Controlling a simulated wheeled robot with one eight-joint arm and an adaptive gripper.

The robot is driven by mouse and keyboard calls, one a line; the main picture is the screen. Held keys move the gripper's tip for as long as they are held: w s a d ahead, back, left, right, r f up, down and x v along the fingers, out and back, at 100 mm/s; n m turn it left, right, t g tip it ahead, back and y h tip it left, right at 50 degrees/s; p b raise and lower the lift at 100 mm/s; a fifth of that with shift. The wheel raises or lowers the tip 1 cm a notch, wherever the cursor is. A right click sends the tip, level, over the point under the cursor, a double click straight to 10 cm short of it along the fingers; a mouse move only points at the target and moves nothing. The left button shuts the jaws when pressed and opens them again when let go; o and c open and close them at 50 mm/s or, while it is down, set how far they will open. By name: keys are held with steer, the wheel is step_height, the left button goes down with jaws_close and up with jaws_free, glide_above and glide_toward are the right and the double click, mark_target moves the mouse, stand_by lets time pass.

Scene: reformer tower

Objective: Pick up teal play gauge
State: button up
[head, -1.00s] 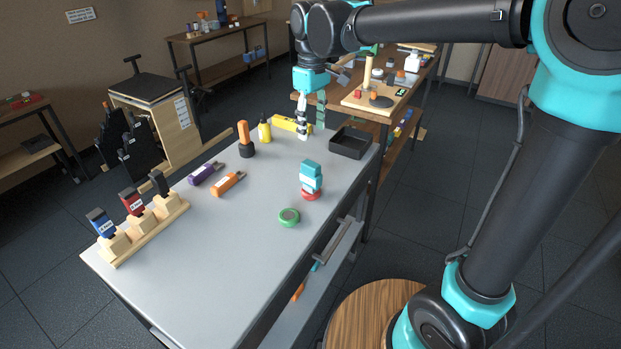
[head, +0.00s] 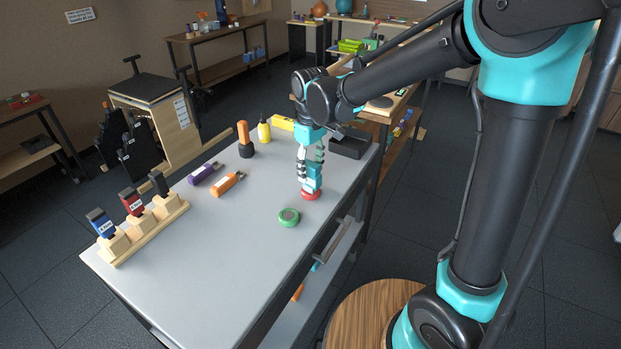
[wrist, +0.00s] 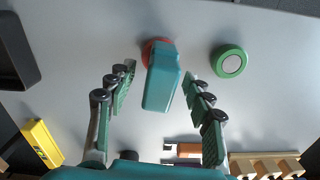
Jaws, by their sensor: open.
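The teal play gauge (wrist: 161,85) stands on a red round base (head: 310,195) on the grey table. In the head view the gauge (head: 314,172) is partly hidden by my gripper. My gripper (head: 312,178) is open and reaches down around the gauge's upper part. In the wrist view the fingers of my gripper (wrist: 158,75) lie to the left and right of the gauge, with a gap on each side. The red base (wrist: 150,48) shows just past the gauge's far end.
A green round disc (head: 289,217) lies close to the gauge. A black tray (head: 349,143) stands behind it. An orange-handled tool (head: 228,184), a purple one (head: 205,173), yellow items and a wooden rack (head: 145,229) with blue, red and black gauges are to the left.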

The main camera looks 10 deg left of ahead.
mark_target(310, 176)
steer(key=shift+f, duration=1.55)
steer(key=shift+c, duration=0.2)
jaws_close()
